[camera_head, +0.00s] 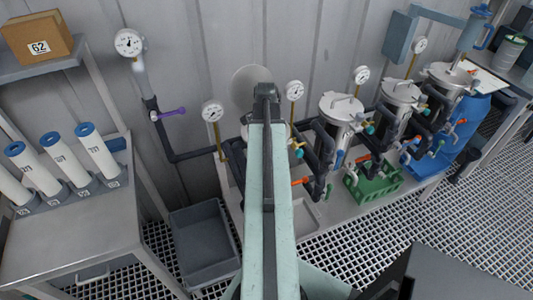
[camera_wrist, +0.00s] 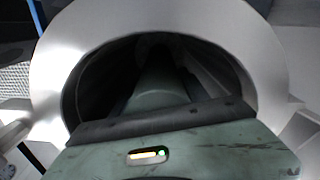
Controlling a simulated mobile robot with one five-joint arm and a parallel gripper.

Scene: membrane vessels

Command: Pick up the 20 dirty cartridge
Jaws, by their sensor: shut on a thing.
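In the wrist view my gripper (camera_wrist: 158,75) points down into the round dark opening of a metal vessel, whose pale flange ring (camera_wrist: 52,75) surrounds it. Its fingertips are deep in shadow. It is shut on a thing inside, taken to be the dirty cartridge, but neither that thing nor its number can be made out. In the head view my gripper (camera_head: 264,92) is at the end of my extended pale green arm, above the leftmost vessel position, which the arm mostly covers. A round grey lid (camera_head: 246,76) stands up behind it.
Lidded vessels (camera_head: 341,108) with gauges and pipes stand to the right. A grey bin (camera_head: 203,243) is on the grating at left. A green crate (camera_head: 373,187) stands at right.

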